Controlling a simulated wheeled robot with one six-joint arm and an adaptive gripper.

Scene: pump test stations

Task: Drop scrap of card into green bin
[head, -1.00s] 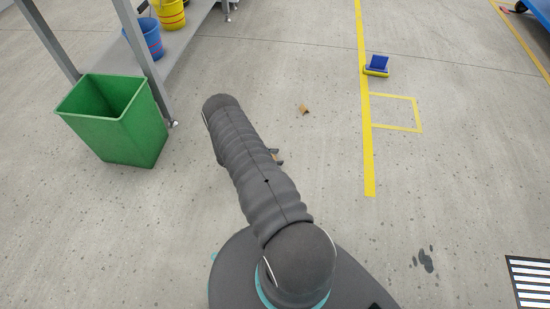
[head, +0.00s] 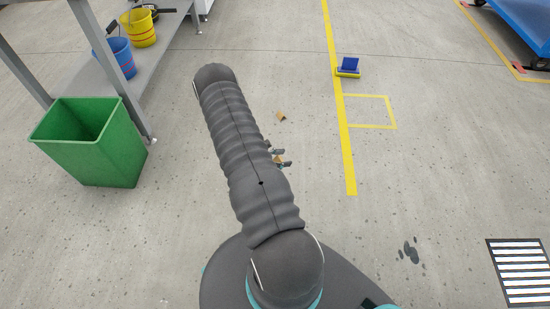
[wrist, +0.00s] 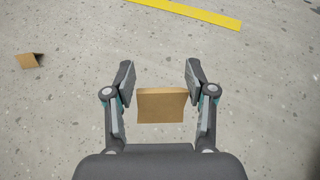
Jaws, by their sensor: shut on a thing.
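My gripper (wrist: 160,85) is shut on a tan scrap of card (wrist: 161,105), which sits between its two fingers in the wrist view. In the head view, my arm hides most of the gripper (head: 279,158), and only the finger ends and a bit of tan show at its right side. The green bin (head: 95,160) stands on the floor at the left, open at the top, well apart from my gripper. A second, folded tan scrap (head: 281,116) lies on the floor; it also shows at the left of the wrist view (wrist: 28,61).
A grey rack (head: 150,60) behind the bin holds a blue bucket (head: 122,60) and a yellow bucket (head: 139,28). A blue and yellow block (head: 348,67) stands by a yellow floor line (head: 341,120). A floor grate (head: 520,272) is at lower right. The floor between arm and bin is clear.

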